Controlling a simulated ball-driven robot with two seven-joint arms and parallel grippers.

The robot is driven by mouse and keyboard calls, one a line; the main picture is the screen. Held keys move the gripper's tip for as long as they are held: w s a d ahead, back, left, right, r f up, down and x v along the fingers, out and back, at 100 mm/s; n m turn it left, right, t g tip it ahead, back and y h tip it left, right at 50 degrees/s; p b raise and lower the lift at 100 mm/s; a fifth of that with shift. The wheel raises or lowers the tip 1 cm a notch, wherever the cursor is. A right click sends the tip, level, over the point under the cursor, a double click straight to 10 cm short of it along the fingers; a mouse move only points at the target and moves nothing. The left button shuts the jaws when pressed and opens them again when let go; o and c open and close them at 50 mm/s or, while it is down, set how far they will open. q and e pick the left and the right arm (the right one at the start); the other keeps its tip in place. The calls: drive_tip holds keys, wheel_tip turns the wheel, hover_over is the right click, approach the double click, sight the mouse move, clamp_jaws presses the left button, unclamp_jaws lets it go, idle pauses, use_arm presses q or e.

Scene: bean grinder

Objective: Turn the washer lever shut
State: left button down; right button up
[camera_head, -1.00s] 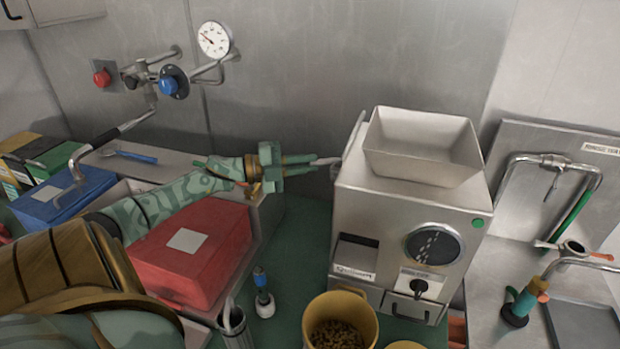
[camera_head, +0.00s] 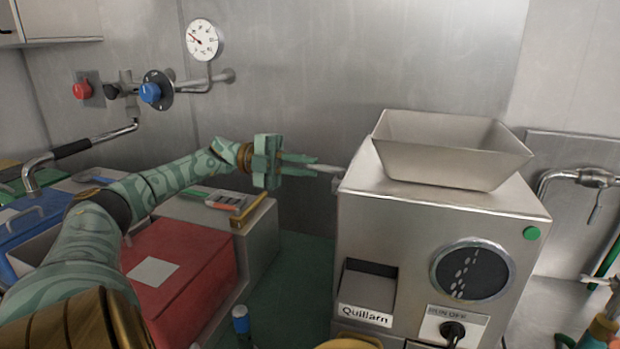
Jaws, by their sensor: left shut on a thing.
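The grey metal grinder (camera_head: 355,240) stands in the middle right with an open hopper (camera_head: 452,150) on top. A short pale metal lever (camera_head: 328,168) sticks out from the upper left side of the grinder. My left gripper (camera_head: 310,166) reaches in from the left and is shut on the outer end of this lever, at about the height of the grinder's top. The fingers hide the lever's tip, and its root is partly hidden by the grinder. I cannot read a label on it. My right gripper is not in view.
A red box (camera_head: 185,265) and a blue box (camera_head: 35,225) stand at left, below my left arm. Wall pipes carry a gauge (camera_head: 203,40), a blue knob (camera_head: 150,93) and a red knob (camera_head: 82,91). A bent tap (camera_head: 585,178) is at right. Green floor (camera_head: 300,260) shows between.

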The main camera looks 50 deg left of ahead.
use_arm(q)
drive_tip(key=shift+f, duration=0.1)
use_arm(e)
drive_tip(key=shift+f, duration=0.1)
use_arm(q)
drive_tip(key=c, duration=1.5)
unclamp_jaws()
drive_tip(key=shift+o, duration=0.2)
drive_tip(key=b+v, duration=0.4)
drive_tip(key=v, duration=0.8)
drive_tip(key=shift+b, duration=0.35)
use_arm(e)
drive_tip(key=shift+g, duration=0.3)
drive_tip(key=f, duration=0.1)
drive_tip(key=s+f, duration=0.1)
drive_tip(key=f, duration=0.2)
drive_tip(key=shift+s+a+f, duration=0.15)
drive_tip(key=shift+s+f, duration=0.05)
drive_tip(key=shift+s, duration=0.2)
